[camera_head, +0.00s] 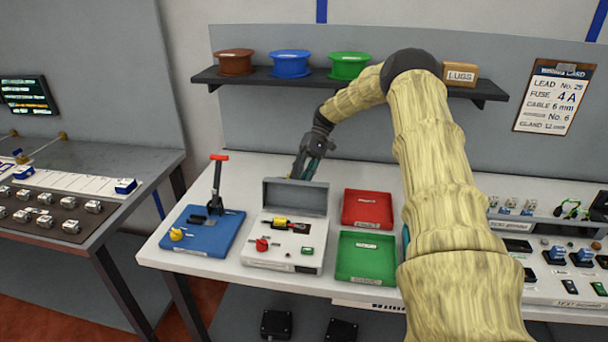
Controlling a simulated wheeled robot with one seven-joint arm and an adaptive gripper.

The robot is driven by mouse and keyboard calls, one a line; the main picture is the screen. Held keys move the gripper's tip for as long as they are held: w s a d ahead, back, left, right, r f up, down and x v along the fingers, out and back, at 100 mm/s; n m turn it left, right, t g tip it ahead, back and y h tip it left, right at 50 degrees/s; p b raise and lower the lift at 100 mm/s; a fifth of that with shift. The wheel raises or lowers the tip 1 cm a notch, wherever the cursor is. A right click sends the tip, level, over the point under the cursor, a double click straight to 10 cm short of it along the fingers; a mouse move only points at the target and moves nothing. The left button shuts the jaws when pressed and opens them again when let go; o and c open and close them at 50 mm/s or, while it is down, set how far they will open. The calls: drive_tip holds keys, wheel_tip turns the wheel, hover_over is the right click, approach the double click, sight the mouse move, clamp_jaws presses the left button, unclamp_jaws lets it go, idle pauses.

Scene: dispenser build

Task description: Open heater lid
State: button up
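The heater (285,252) is a white box on the bench, with a red knob, a yellow-and-red piece and a green switch on its top. Its grey lid (295,196) stands raised, about upright, along the back edge. My gripper (304,170) is behind the lid's upper edge, pointing downward. The gripper's dark fingers show only small, and their tips are near or partly behind the lid. I cannot tell whether they touch it or how far apart they are.
A blue board (203,238) with a red-handled lever (217,182) stands left of the heater. A red tray (367,209) and a green tray (365,257) lie to its right. A shelf (300,79) with spools hangs above. My arm covers part of the bench at right.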

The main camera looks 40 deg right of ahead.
drive_tip(key=o, duration=0.3)
drive_tip(key=shift+s+a+f, duration=0.1)
drive_tip(key=shift+s+f, duration=0.1)
drive_tip(key=shift+f, duration=0.35)
drive_tip(key=shift+s+a+f, duration=0.1)
drive_tip(key=shift+s+f, duration=0.1)
drive_tip(key=shift+f, duration=0.3)
drive_tip(key=shift+o, duration=0.5)
drive_tip(key=shift+w, duration=0.15)
drive_tip(key=shift+d+r, duration=0.1)
drive_tip(key=shift+d, duration=0.05)
drive_tip(key=shift+w+a+r, duration=0.1)
drive_tip(key=shift+a, duration=0.15)
drive_tip(key=shift+d, duration=0.1)
drive_tip(key=w+d+r, duration=0.1)
drive_tip(key=w+d, duration=0.3)
drive_tip(key=d, duration=0.8)
